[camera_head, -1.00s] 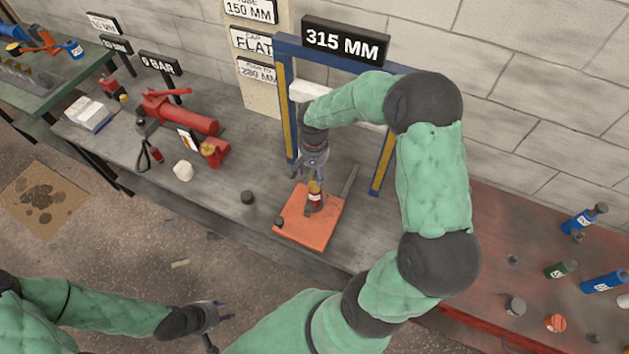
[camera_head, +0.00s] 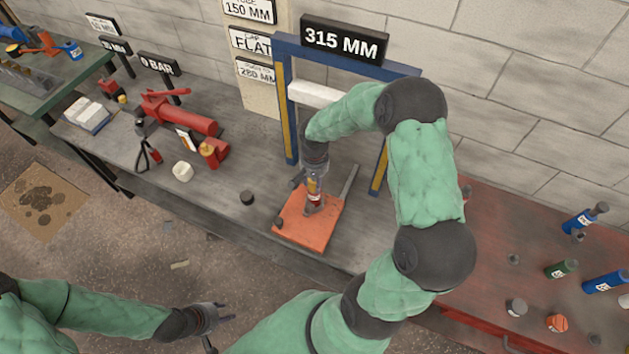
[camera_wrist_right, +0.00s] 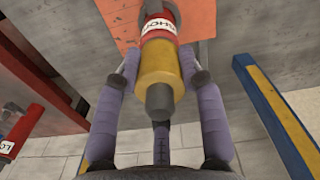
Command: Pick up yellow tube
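The yellow tube (camera_wrist_right: 164,66) stands upright on the orange plate (camera_head: 292,236); it has a red label band and a grey tip, and shows small in the head view (camera_head: 314,186). My right gripper (camera_wrist_right: 160,58) has come down over the tube from above. Its purple fingers lie on both sides of the tube, spread about as wide as the tube; contact is not clear. In the head view my gripper partly covers the tube. My left gripper (camera_head: 226,312) is open and empty, low in front of the bench.
A blue frame (camera_head: 285,100) with a 315 MM sign stands behind the plate. A red pump (camera_head: 180,115), a white cup (camera_head: 183,172) and a dark cap (camera_head: 247,198) are on the bench to the left.

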